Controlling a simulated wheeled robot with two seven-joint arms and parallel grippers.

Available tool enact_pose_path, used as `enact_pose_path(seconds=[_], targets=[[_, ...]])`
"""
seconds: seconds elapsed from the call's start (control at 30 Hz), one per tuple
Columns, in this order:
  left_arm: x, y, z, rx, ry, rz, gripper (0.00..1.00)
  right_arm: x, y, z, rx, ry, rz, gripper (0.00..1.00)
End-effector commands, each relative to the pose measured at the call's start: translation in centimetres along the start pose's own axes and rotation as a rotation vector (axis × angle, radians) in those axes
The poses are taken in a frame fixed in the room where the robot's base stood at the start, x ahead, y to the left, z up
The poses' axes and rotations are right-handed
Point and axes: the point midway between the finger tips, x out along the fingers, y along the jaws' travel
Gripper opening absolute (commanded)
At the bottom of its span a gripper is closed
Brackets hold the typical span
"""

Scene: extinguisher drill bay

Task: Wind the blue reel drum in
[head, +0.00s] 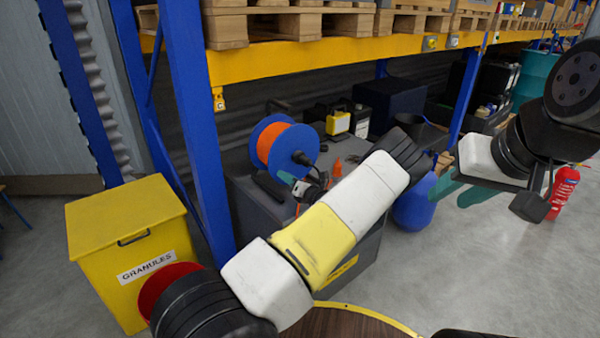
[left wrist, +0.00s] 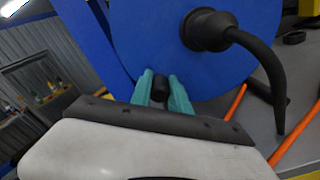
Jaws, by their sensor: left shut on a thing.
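The blue reel drum (head: 297,147), with orange cable wound on it, stands on a dark grey case (head: 245,200) under the rack. In the left wrist view its blue side face (left wrist: 130,30) fills the upper middle. A black fitting with a bent dark tail (left wrist: 208,30) sticks out of that face. My left gripper (head: 289,178) is at the drum's lower front. In the left wrist view its teal fingers (left wrist: 160,88) are shut on a small black knob (left wrist: 160,88) at the drum face. My right gripper (head: 458,190) is open and empty, away to the right.
A yellow granules bin (head: 125,225) stands at left beside a blue rack post (head: 195,120). Orange cable (left wrist: 232,103) lies on the case. Floor is clear at lower right.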

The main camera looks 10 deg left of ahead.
Motion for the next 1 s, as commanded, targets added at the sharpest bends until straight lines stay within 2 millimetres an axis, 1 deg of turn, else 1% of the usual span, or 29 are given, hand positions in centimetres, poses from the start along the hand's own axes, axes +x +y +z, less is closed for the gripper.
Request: enact_pose_path(seconds=[0.03,0.27,0.6,0.8,1.0], targets=[[-0.4,0.2,-0.2,0.046,0.007,-0.006,0.00,0.0,0.0,0.0,0.000,0.000,0.000,0.36],[-0.3,1.8,0.8,0.264,0.006,-0.006,0.00,0.0,0.0,0.0,0.000,0.000,0.000,0.36],[-0.2,3.7,2.8,0.581,0.006,-0.005,0.00,0.0,0.0,0.0,0.000,0.000,0.000,0.36],[-0.2,4.4,4.0,0.742,0.006,-0.005,0.00,0.0,0.0,0.0,0.000,0.000,0.000,0.36],[-0.1,4.8,5.0,0.864,0.005,-0.002,0.00,0.0,0.0,0.0,0.000,0.000,0.000,0.36]])
